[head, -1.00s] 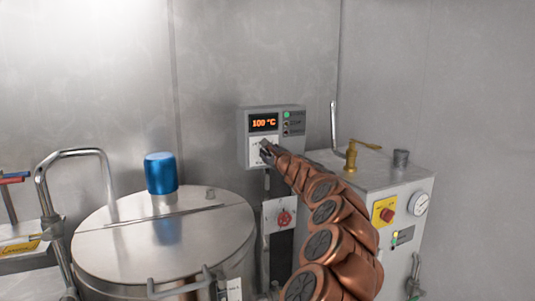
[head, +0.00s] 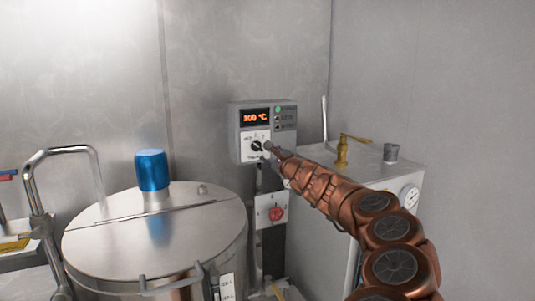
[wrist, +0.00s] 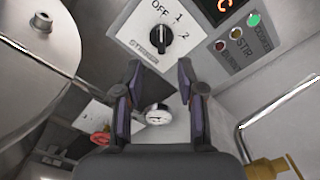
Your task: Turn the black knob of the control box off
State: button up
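The grey control box (head: 262,158) is on the back wall, with a lit orange display (head: 255,117). Its black knob (head: 256,146) sits on a white plate marked OFF, 1 and 2, and shows clearly in the wrist view (wrist: 158,39). I cannot tell surely which mark the knob points at. My gripper (wrist: 160,72) is open and empty. Its fingertips are just below the knob in the wrist view, apart from it, with the knob in line with the gap. In the head view my gripper (head: 270,150) is just right of the knob.
A steel vessel (head: 110,245) with a blue cap (head: 152,170) stands at the left. A red rotary switch (head: 276,213) is on a panel below the box. A steel cabinet (head: 375,175) with a brass valve (head: 343,150) and a gauge stands to the right.

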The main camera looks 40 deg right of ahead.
jog(key=shift+v, duration=1.15)
jog(key=shift+r, duration=0.1)
